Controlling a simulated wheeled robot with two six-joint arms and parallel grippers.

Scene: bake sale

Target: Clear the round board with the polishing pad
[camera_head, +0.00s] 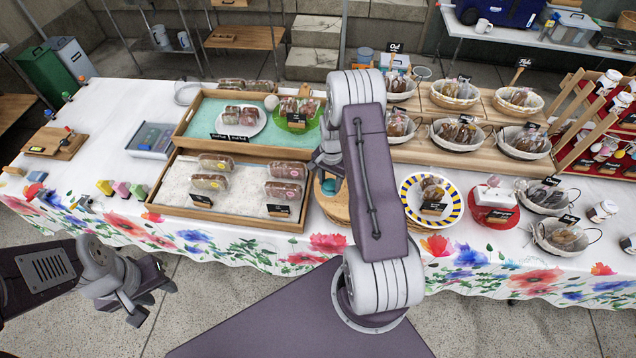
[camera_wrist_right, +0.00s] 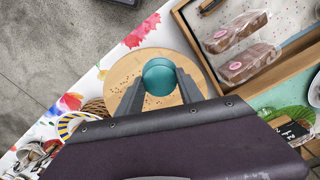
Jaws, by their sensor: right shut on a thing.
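The round board (camera_wrist_right: 148,60) is pale wood, with small dark crumbs on it in the right wrist view. In the head view, the round board (camera_head: 331,207) lies at the table's front edge, partly hidden by my right arm. My right gripper (camera_wrist_right: 161,82) is shut on the teal round polishing pad (camera_wrist_right: 159,75), which shows over the board. The pad also shows small in the head view (camera_head: 329,186). I cannot tell whether it touches the board. My left gripper (camera_head: 154,303) is open and empty, in front of the table over the floor.
A wooden tray with wrapped loaves (camera_head: 232,217) stands close left of the board. Baskets and a wooden rack (camera_head: 577,125) fill the right side. Colored blocks (camera_head: 121,188) lie at the front left.

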